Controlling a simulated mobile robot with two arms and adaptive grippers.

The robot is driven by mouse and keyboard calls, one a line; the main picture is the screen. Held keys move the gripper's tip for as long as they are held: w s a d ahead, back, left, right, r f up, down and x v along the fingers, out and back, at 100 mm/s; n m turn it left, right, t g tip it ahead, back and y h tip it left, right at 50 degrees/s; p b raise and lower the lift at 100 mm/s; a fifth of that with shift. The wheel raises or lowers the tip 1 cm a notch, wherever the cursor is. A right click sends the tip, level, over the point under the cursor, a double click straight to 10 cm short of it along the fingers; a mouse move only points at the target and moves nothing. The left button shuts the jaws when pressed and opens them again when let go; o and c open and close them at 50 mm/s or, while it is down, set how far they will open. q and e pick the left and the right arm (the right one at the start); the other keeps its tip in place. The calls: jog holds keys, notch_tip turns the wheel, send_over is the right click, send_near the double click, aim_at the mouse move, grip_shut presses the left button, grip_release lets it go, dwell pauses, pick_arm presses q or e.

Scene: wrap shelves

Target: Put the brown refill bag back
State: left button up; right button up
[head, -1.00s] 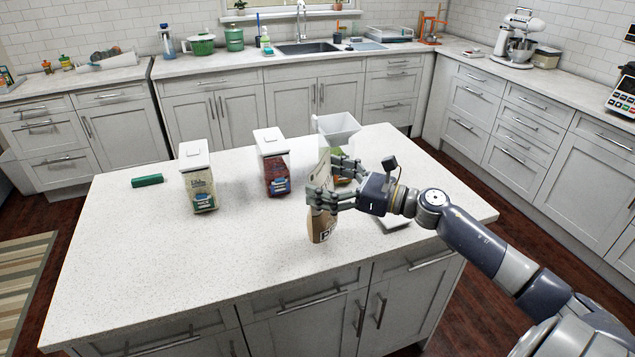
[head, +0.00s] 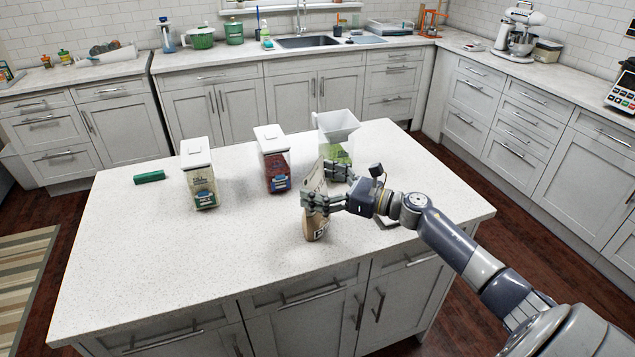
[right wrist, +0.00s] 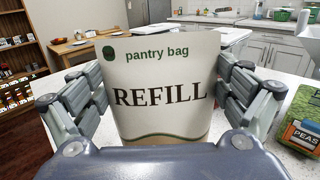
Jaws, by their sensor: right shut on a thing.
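The brown refill bag (head: 315,226) has a pale upper part and a brown base. In the right wrist view the bag (right wrist: 160,75) faces me with the words "pantry bag" and "REFILL". My right gripper (head: 322,198) is shut on it, with fingers on both sides of the bag (right wrist: 160,112). In the head view the bag leans a little and is near the front edge of the island; I cannot tell whether its base touches the top. My left gripper is not in view.
On the island (head: 130,260) stand a pale-filled container (head: 200,180), a red-filled container (head: 275,170) and a green-filled container with a funnel (head: 338,125) behind the bag. A green bar (head: 149,177) lies at left. The left front of the island is clear.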

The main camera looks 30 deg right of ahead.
jog(key=shift+f, duration=0.2)
jog(key=o, duration=1.4)
jog(key=shift+c, duration=0.2)
jog(key=shift+r, duration=0.15)
jog(key=shift+r, duration=0.15)
jog(key=b+v, duration=0.3)
jog(key=v, duration=0.9)
